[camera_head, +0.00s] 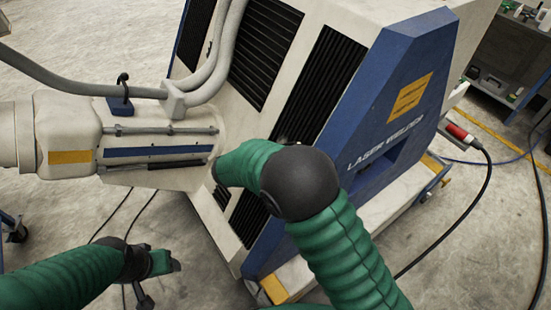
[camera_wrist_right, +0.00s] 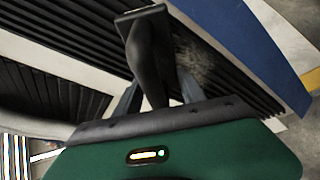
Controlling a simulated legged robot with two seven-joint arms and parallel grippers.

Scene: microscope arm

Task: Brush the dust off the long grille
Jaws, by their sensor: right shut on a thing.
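The long black grille (camera_head: 318,84) runs down the side of the white and blue laser welder (camera_head: 400,100). My right arm covers its middle part in the head view. In the right wrist view the grille (camera_wrist_right: 235,75) carries a patch of pale grey dust (camera_wrist_right: 198,62). My right gripper (camera_wrist_right: 155,92) is shut on a dark brush (camera_wrist_right: 150,50), whose head is at the grille beside the dust; I cannot tell whether it touches. My right gripper is hidden in the head view. My left gripper (camera_head: 168,263) is low at the left, away from the grille; its jaw opening is unclear.
A white robot arm (camera_head: 150,140) with grey hoses (camera_head: 205,70) reaches in from the left, close to the machine. Another black grille (camera_head: 265,50) lies left of the long one. Dark cables (camera_head: 465,220) cross the floor at right.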

